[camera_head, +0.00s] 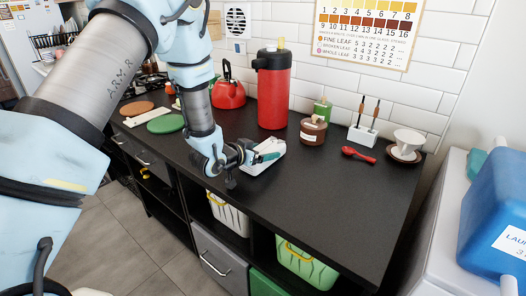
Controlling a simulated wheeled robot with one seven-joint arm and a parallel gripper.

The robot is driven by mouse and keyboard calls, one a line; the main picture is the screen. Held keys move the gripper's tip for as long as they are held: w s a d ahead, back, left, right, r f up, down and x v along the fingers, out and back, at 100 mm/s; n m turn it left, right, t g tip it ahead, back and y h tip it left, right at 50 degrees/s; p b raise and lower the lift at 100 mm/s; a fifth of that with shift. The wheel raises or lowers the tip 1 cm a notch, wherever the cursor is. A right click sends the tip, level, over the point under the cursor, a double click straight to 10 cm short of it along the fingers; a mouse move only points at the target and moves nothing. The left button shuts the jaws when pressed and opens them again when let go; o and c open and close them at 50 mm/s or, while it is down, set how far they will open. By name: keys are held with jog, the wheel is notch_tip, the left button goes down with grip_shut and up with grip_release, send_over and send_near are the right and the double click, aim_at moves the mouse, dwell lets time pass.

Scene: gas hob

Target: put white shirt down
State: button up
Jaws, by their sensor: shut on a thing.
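Behind stand a red flask (273,95) and a red kettle (229,93). A brown jar (313,131), a red spoon (358,154) and a white cup (408,141) are to the right. A green disc (165,123) lies left. The counter's front right is bare.

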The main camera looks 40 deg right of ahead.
jog(key=o, duration=1.4)
jog(key=shift+f, duration=0.1)
jog(key=shift+c, duration=0.2)
jog(key=shift+a+r, duration=0.15)
jog(key=shift+r, duration=0.1)
jog(key=b+v, duration=0.2)
jog(key=v, duration=0.9)
jog(key=shift+a+r, duration=0.2)
jog(key=shift+a, duration=0.1)
jog(key=w+a+n+t+y, duration=0.1)
jog(key=w+a+n+y, duration=0.35)
jog(key=a, duration=0.65)
jog(key=w+a+n+t+y, duration=0.25)
jog(key=w+a+y, duration=0.3)
jog(key=a, duration=0.65)
jog(key=s+a+r+n+g+y, duration=0.1)
jog(key=s+a+r+n+g, duration=0.1)
jog(key=s+a, duration=0.3)
jog(key=s+a+r+n+g+y, duration=0.2)
jog(key=s+a+n+g, duration=0.1)
jog(key=a, duration=0.7)
jog(key=shift+s+a+n, duration=0.2)
jog(key=shift+s+n, duration=0.7)
jog(key=shift+s, duration=0.2)
